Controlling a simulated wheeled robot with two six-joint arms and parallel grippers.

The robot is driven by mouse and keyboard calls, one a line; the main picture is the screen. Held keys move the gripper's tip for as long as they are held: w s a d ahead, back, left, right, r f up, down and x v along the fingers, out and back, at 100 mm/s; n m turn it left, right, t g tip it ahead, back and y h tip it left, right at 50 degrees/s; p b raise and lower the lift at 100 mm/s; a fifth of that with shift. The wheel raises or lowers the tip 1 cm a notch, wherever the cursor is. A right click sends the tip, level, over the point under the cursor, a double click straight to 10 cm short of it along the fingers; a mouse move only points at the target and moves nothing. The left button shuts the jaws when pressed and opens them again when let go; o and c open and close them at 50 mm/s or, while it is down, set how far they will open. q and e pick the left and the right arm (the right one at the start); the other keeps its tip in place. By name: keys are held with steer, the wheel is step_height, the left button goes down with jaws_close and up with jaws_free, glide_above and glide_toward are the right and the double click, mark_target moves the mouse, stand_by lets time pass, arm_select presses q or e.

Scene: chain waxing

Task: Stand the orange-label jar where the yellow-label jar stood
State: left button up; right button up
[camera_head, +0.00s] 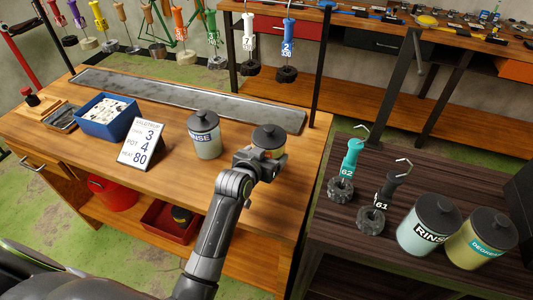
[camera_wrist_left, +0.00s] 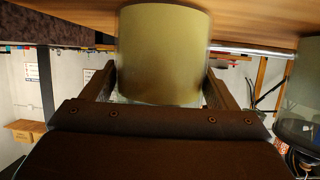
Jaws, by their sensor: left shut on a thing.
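My left gripper (camera_head: 262,163) is shut around a jar (camera_head: 268,137) with a dark lid, over the wooden bench. A narrow yellow-orange patch shows below its lid; the gripper hides most of its front, so I cannot read its label colour. In the left wrist view the held jar (camera_wrist_left: 163,55) is a plain pale yellow body between the fingers (camera_wrist_left: 163,92). The wooden surface is close to its base; I cannot tell whether they touch. No clearly yellow-label jar shows. My right gripper is not in view.
A RINSE jar (camera_head: 204,135) stands just left of the held jar. A sign (camera_head: 141,144) and blue bin (camera_head: 107,116) are farther left. The dark table (camera_head: 325,222) holds two more jars, RINSE (camera_head: 429,226) and teal-label (camera_head: 482,241), and two hooked tools.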

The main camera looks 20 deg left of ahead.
arm_select(q)
steer(key=o, duration=1.3)
steer(key=shift+r, duration=0.1)
steer(key=shift+s+r, duration=0.1)
steer(key=shift+s, duration=0.05)
steer(key=b+v, duration=0.1)
steer(key=v, duration=1)
steer(key=shift+s+a+r, duration=0.1)
steer(key=shift+s+r, duration=0.05)
steer(key=shift+s, duration=0.2)
